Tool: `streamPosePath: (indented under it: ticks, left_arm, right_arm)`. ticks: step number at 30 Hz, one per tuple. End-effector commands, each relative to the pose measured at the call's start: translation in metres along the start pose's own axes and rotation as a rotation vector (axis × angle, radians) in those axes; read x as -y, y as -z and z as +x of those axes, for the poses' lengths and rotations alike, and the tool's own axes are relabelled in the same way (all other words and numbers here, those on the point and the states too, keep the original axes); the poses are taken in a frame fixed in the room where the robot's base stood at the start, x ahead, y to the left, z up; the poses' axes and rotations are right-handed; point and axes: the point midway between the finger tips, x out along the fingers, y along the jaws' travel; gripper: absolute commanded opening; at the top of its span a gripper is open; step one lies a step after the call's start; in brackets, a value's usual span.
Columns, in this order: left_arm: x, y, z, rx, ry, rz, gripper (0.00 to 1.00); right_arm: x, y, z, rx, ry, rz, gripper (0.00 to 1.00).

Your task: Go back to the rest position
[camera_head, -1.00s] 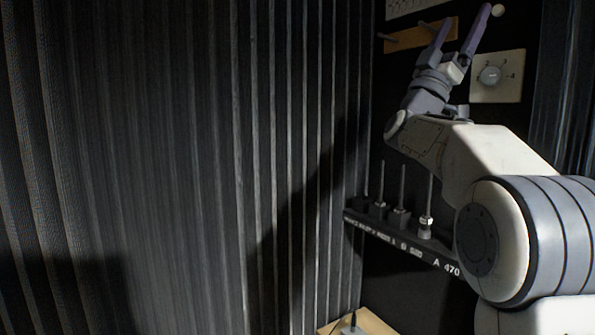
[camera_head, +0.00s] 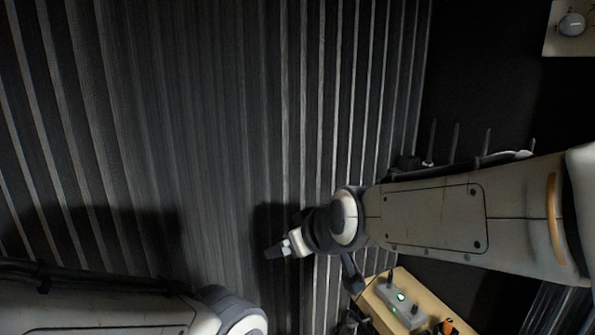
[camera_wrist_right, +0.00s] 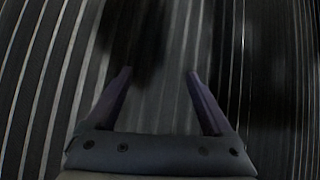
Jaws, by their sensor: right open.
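My right arm comes in from the right in the head view, and its gripper (camera_head: 283,250) points left in front of the dark ribbed wall. In the right wrist view the two purple fingers of the right gripper (camera_wrist_right: 158,90) stand wide apart with nothing between them. My left arm shows at the lower left of the head view. Its gripper is outside the picture.
The ribbed wall (camera_head: 215,110) fills the left and middle. A dark rack with upright pegs (camera_head: 455,145) and a pale panel with a round dial (camera_head: 571,25) are at right. A wooden board (camera_head: 375,300) with a grey device (camera_head: 398,303) lies below my right arm.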

Motion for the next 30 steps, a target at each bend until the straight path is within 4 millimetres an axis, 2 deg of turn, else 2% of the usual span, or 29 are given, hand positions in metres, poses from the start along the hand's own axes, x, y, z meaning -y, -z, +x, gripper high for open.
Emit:
streamPosePath:
  ticks: [1,3,6,9,12,15,18,30]
  left_arm:
    - [0.0,0.0,0.0,0.0,0.0,0.0,0.42]
    - [0.0,0.0,0.0,0.0,0.0,0.0,0.42]
    - [0.0,0.0,0.0,0.0,0.0,0.0,0.42]
    - [0.0,0.0,0.0,0.0,0.0,0.0,0.42]
    - [0.0,0.0,0.0,0.0,0.0,0.0,0.42]
    - [0.0,0.0,0.0,0.0,0.0,0.0,0.42]
    - [0.0,0.0,0.0,0.0,0.0,0.0,0.42]
    - [0.0,0.0,0.0,0.0,0.0,0.0,0.42]
  right_arm:
    - [0.023,-0.032,-0.004,0.092,0.051,0.004,0.86]
    - [0.048,-0.078,-0.013,0.233,0.107,0.014,0.86]
    - [0.075,-0.142,-0.035,0.429,0.159,0.021,0.86]
    - [0.09,-0.194,-0.059,0.598,0.181,0.021,0.86]
    - [0.097,-0.23,-0.08,0.722,0.183,0.018,0.86]
    - [0.098,-0.25,-0.093,0.793,0.178,0.014,0.86]
    - [0.098,-0.257,-0.098,0.821,0.175,0.014,0.86]
    - [0.098,-0.257,-0.098,0.82,0.175,0.015,0.86]
